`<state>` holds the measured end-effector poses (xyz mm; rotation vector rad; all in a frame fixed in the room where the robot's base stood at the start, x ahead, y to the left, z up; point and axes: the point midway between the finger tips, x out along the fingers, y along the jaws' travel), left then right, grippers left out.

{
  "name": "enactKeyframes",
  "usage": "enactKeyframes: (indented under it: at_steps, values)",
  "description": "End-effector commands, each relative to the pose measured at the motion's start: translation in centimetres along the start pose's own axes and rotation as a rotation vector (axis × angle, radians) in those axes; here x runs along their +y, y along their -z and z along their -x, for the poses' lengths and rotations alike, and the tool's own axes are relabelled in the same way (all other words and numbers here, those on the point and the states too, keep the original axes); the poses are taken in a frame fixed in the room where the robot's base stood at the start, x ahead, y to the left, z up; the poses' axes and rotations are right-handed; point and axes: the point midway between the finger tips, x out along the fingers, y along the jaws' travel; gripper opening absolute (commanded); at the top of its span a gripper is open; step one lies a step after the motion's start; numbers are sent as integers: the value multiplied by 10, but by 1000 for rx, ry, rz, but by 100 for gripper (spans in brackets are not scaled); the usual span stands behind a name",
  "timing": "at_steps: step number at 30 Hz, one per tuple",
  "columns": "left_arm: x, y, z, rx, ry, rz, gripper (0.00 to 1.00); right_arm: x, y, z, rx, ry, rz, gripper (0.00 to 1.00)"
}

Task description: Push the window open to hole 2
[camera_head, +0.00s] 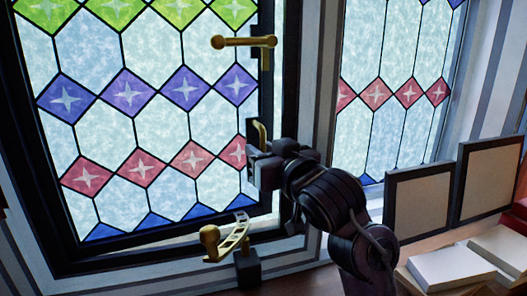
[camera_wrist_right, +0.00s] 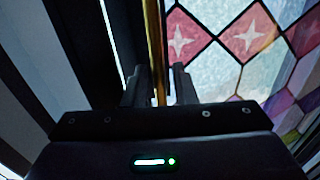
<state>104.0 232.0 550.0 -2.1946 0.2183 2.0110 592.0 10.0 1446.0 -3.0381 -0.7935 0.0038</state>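The stained-glass window (camera_head: 150,100) in a dark frame fills the left of the head view. A bright strip shows below its lower rail; how far it stands open is unclear. A brass upright handle (camera_head: 258,131) is on its right stile. My right gripper (camera_head: 254,166) is at this handle. In the right wrist view, the brass bar (camera_wrist_right: 157,40) runs between the closely set fingers (camera_wrist_right: 159,85), which appear closed on it. A curved brass stay with holes (camera_head: 235,236) and a knob (camera_head: 209,237) lies below the window, near a dark block (camera_head: 247,268). My left gripper is out of view.
A brass lever (camera_head: 243,42) sticks out higher on the stile. A second stained-glass window (camera_head: 395,125) is on the right. Two dark-framed panels (camera_head: 420,204) (camera_head: 488,178) and pale blocks (camera_head: 452,266) stand on the right, close to my right arm.

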Motion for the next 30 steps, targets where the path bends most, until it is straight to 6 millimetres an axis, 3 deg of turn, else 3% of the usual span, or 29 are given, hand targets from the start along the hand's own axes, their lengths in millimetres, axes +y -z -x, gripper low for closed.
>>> enactKeyframes:
  at_steps: [10, 21, 30]
  values:
    - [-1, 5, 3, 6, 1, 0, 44, 0, 2, 5, 2, 0, -1, 26]
    - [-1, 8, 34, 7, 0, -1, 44, 0, 4, 60, -1, -1, -2, 26]
    - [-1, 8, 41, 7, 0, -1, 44, 0, 0, 78, 0, 0, 1, 26]
